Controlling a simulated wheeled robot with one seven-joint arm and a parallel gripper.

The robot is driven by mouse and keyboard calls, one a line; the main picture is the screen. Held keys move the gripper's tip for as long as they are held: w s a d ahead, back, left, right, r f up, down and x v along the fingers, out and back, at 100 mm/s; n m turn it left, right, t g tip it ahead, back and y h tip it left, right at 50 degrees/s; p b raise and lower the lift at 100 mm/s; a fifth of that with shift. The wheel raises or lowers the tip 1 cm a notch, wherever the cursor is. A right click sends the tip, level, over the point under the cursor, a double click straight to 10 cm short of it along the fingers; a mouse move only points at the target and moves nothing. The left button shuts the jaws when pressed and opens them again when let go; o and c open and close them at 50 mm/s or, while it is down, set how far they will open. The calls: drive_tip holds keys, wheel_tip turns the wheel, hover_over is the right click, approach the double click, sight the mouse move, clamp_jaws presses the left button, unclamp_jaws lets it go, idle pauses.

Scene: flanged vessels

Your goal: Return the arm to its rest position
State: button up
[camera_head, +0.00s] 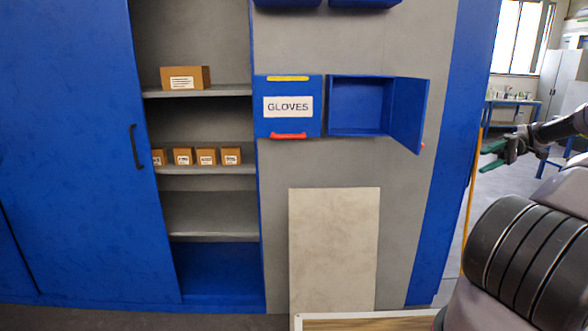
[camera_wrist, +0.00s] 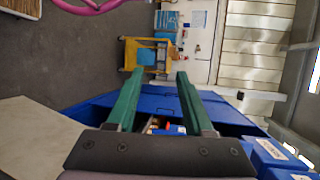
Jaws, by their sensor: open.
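My gripper (camera_head: 487,156) is at the right of the head view, at the end of my dark arm. Its green fingers point left and hold nothing that I can see. In the wrist view the two green fingers of my gripper (camera_wrist: 157,76) stand apart, with an empty gap between them. Part of my arm is cut off by the right edge of the head view.
A blue cabinet (camera_head: 65,150) has shelves with small brown boxes. A GLOVES bin (camera_head: 288,118) hangs beside an open blue box (camera_head: 360,106) with its door swung out right. A pale panel (camera_head: 333,250) leans below. A yellow cart (camera_wrist: 150,62) stands farther off.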

drive_tip(key=s+a+r+m+t+h, duration=0.1)
drive_tip(key=s+a+r+h, duration=0.2)
drive_tip(key=a, duration=0.4)
drive_tip(key=s+a+r+h, duration=0.2)
drive_tip(key=a+r+h, duration=0.25)
drive_tip(key=a, duration=0.35)
drive_tip(key=s+a+r+m+t+h, duration=0.1)
drive_tip(key=s+a+r+h, duration=0.15)
drive_tip(key=a+h, duration=0.35)
drive_tip(key=s+a+r+m+t, duration=0.6)
drive_tip(key=s+a+t, duration=0.2)
drive_tip(key=s+t, duration=0.3)
drive_tip(key=shift+s+a+r+y, duration=0.2)
drive_tip(key=shift+s+a+y, duration=0.2)
drive_tip(key=shift+s, duration=0.6)
